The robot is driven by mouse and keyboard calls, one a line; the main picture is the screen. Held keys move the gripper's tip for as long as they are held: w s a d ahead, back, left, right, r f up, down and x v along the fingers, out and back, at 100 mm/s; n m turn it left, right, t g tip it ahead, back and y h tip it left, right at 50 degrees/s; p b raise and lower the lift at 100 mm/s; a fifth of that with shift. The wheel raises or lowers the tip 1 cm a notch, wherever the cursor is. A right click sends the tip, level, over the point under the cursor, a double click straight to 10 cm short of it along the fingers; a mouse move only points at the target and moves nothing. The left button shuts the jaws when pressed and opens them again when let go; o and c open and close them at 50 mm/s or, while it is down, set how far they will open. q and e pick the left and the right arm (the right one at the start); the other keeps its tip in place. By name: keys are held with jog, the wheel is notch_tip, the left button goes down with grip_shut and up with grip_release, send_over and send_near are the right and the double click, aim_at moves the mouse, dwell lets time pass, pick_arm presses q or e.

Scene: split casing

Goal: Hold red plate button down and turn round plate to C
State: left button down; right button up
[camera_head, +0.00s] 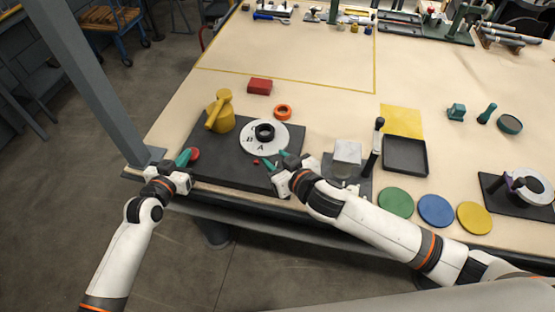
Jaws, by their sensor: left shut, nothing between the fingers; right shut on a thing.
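The round plate (277,139) is white with a black hub and lies on a dark base board (222,168). Letters A, B and C show along its left and front rim. A small red mark (256,161) sits on the board in front of the plate, near A.
A yellow lever housing (221,114) stands on the board behind the button. An orange ring (283,112) and a red block (260,86) lie behind the board. A grey block (347,152) and an upright black handle (376,145) stand right of my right gripper.

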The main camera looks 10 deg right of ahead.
jog(key=shift+n, duration=0.3)
jog(key=shift+n+g+y, duration=0.9)
jog(key=shift+n+y, duration=0.1)
jog(key=shift+y, duration=0.2)
jog(key=n+g+y, duration=0.2)
jog(key=n, duration=0.1)
jog(key=n+g+y, duration=0.1)
jog(key=g, duration=0.1)
jog(key=shift+a+r+n+y, duration=0.2)
jog(key=shift+a+n+y, duration=0.05)
jog(key=shift+n+y, duration=0.15)
jog(key=n+g, duration=0.1)
jog(key=g, duration=0.1)
jog(key=n+g+y, duration=0.1)
jog(key=n+g, duration=0.1)
jog(key=shift+d+f+n, duration=0.15)
jog(key=shift+n, duration=0.15)
jog(key=n+g, duration=0.6)
jog(key=g, duration=0.1)
jog(key=shift+f+h, duration=0.1)
jog(key=shift+h, duration=0.2)
jog(key=n+g+h, duration=0.2)
jog(key=n+g, duration=0.2)
jog(key=shift+n+g+h, duration=0.3)
jog(key=shift+h, duration=0.1)
jog(key=shift+s+d+f+n+g+h, duration=0.1)
jog(key=shift+n+g+h, duration=0.2)
jog(key=shift+g, duration=0.2)
